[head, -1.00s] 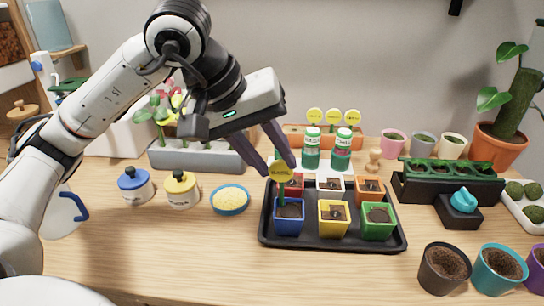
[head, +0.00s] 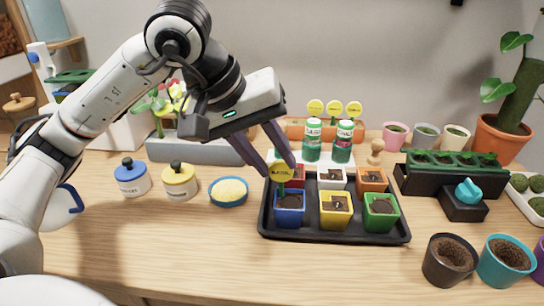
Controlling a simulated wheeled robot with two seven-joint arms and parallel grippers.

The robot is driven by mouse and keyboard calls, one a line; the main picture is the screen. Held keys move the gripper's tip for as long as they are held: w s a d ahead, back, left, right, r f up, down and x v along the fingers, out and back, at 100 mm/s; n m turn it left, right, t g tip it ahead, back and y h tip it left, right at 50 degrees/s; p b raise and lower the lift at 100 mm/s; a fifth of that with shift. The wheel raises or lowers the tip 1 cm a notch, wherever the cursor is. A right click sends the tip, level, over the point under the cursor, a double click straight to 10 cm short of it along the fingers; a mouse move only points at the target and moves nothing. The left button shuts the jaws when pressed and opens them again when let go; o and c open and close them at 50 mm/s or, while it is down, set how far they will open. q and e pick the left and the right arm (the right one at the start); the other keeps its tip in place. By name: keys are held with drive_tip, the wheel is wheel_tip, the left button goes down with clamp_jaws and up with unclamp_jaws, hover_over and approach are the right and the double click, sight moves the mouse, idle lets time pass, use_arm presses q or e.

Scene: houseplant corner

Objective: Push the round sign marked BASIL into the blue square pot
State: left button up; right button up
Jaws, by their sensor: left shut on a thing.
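My left gripper (head: 280,167) is shut on the round yellow BASIL sign (head: 281,173), over the left end of the black tray. The sign is upright, its lettering small and blurred. Its short visible green stake (head: 281,187) runs down to the back-left part of the blue square pot (head: 289,211). I cannot tell how deep the tip sits in the soil. The blue pot stands at the tray's front left, filled with dark soil. My right gripper is not in view.
The black tray (head: 330,237) also holds yellow (head: 335,212), green (head: 380,214), red, white and orange pots. Several yellow signs (head: 334,108) stand in a holder behind. A yellow-filled blue bowl (head: 228,192) is left of the tray.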

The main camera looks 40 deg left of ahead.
use_arm(q)
drive_tip(key=o, duration=1.5)
drive_tip(key=shift+r, duration=0.1)
drive_tip(key=shift+r+p, duration=2.9)
drive_tip(key=shift+r, duration=0.55)
